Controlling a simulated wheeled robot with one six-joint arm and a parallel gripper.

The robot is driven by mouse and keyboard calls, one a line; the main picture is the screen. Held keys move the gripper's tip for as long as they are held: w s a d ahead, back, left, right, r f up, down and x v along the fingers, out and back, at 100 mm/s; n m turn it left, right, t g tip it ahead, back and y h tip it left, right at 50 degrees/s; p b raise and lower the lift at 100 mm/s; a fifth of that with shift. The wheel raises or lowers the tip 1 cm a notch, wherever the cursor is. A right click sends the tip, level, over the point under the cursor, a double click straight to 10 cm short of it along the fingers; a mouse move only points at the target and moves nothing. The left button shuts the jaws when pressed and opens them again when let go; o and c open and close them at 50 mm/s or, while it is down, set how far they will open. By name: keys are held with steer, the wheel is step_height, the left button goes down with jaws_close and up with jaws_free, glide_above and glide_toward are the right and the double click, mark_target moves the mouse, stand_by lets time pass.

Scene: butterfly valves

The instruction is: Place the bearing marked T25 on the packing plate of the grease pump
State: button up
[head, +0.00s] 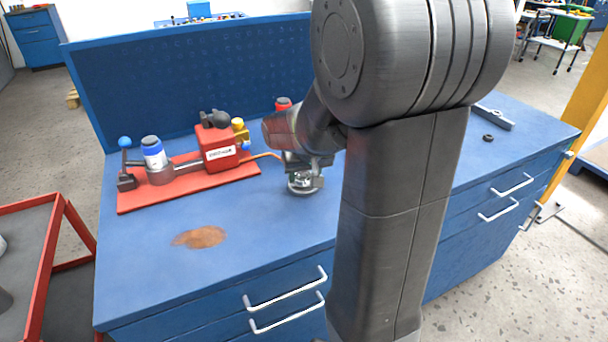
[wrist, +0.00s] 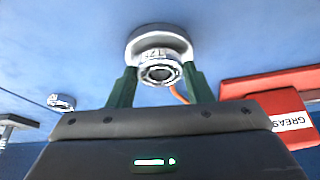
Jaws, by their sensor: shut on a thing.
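My gripper (wrist: 160,82) is shut on a small silver bearing (wrist: 160,66), with one green finger on each side of it. The marking on the bearing's rim is small and turned over; it looks like T25. The bearing is over a round pale metal plate (wrist: 134,44), and I cannot tell whether it touches it. In the head view the round plate (head: 300,191) lies on the blue bench below my gripper (head: 304,174), and my arm hides part of it. The red grease pump (head: 222,148) stands to the left, with an orange hose running toward the plate.
The pump's red base (head: 190,198) also carries a blue and white canister (head: 153,153) and a blue-knobbed lever (head: 125,145). A brown stain (head: 200,237) marks the clear front left.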

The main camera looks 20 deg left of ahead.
steer(key=shift+f, duration=0.2)
steer(key=o, duration=1.1)
steer(key=shift+c, duration=0.2)
steer(key=shift+r, duration=0.3)
steer(key=v, duration=1.1)
steer(key=shift+s+d+r+p, duration=0.15)
steer(key=shift+s+r+p, duration=0.05)
steer(key=shift+r+p, duration=0.2)
steer(key=shift+f, duration=0.1)
